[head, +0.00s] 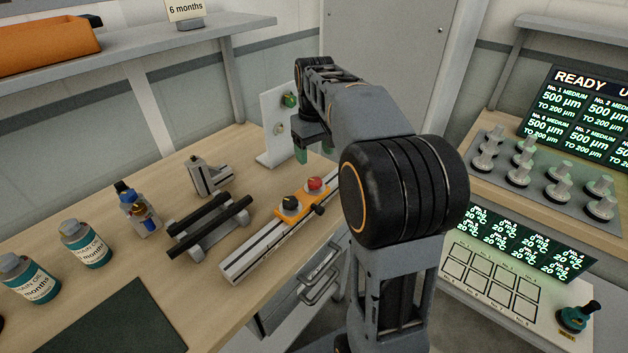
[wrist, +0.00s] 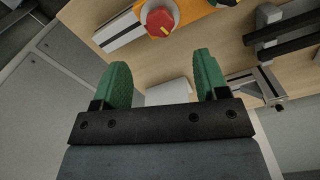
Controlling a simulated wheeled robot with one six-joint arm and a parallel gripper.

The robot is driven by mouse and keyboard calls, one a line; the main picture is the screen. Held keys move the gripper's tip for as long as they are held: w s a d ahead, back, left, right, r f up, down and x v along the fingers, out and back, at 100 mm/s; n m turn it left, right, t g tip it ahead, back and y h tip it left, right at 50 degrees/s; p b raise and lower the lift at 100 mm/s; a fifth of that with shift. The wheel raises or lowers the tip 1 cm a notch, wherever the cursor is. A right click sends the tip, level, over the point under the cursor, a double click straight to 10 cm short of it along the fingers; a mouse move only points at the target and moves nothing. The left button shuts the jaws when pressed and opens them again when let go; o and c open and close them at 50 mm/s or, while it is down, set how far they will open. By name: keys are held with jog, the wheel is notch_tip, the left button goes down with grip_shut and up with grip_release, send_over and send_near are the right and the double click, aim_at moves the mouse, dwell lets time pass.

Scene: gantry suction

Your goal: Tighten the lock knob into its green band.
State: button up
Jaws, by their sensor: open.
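An orange carriage (head: 294,207) sits on a metal rail (head: 252,257) on the wooden bench. I cannot tell for sure which is the lock knob, and no green band is clearly readable. In the wrist view, the red knob (wrist: 159,20) with a pale mark shows beyond my fingertips, apart from them. My gripper (wrist: 161,62) is open and empty, with green fingers. In the head view, it hangs above the bench behind the carriage, by a white upright plate.
A dark-barred stand (head: 209,226), a small metal bracket (head: 208,177) and several bottles (head: 86,244) stand left of the rail. A panel of grey knobs (head: 545,173) stands at right, below a lit display.

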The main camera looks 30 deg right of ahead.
aim_at(314, 180)
notch_tip(314, 180, down, 9)
jog(key=shift+r+b, duration=0.15)
jog(key=shift+b, duration=0.3)
jog(key=shift+c, duration=0.2)
jog(key=c, duration=0.9)
